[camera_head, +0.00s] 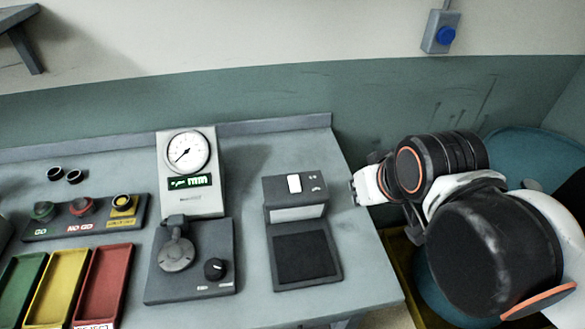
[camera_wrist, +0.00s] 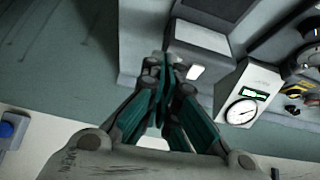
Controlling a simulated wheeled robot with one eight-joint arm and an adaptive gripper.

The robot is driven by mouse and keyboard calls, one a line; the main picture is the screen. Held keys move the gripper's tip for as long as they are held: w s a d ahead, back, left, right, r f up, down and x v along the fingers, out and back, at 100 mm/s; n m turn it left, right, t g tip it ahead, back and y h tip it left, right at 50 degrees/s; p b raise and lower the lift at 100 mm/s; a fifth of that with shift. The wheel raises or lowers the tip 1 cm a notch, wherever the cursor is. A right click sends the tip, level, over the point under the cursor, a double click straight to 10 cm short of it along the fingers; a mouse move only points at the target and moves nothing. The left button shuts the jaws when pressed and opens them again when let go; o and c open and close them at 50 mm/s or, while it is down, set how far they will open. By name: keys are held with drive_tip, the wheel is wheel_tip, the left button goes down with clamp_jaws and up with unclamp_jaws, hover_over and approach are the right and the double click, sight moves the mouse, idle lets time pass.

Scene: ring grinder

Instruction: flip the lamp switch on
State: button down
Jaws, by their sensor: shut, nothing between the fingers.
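A dark box (camera_head: 296,193) stands at the right part of the bench, with a white rocker switch (camera_head: 294,183) on its sloped top and a pale strip on its front. In the wrist view the box (camera_wrist: 203,38) is ahead of the fingers, and the white switch (camera_wrist: 195,72) shows just right of the fingertips. My gripper (camera_head: 354,186) is right of the box in the head view, apart from the switch there. In the wrist view its fingers (camera_wrist: 167,60) are together and empty. Whether they touch the box cannot be told from that view.
A dark pad (camera_head: 302,257) lies in front of the box. Left of it are a dial gauge (camera_head: 187,152) and a base with a knob (camera_head: 214,268). Coloured trays (camera_head: 60,280) and rings are farther left. A blue wall button (camera_head: 446,35) is at the upper right.

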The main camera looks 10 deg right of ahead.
drive_tip(key=r, duration=0.1)
wheel_tip(320, 180, up, 5)
drive_tip(key=n+g+p, duration=0.4)
drive_tip(key=n+p, duration=1.1)
drive_tip(key=p, duration=0.2)
hover_over(294, 184)
drive_tip(key=w, duration=0.1)
drive_tip(key=f+b, duration=0.2)
drive_tip(key=f, duration=0.2)
drive_tip(key=a+f+n+g+b, duration=0.1)
drive_tip(key=f+b, duration=0.1)
drive_tip(key=f, duration=0.3)
drive_tip(key=f+n+b, duration=0.1)
drive_tip(key=f+b, duration=0.2)
drive_tip(key=f, duration=0.2)
drive_tip(key=shift+w+a+f, duration=0.15)
drive_tip(key=shift+w+f, duration=0.1)
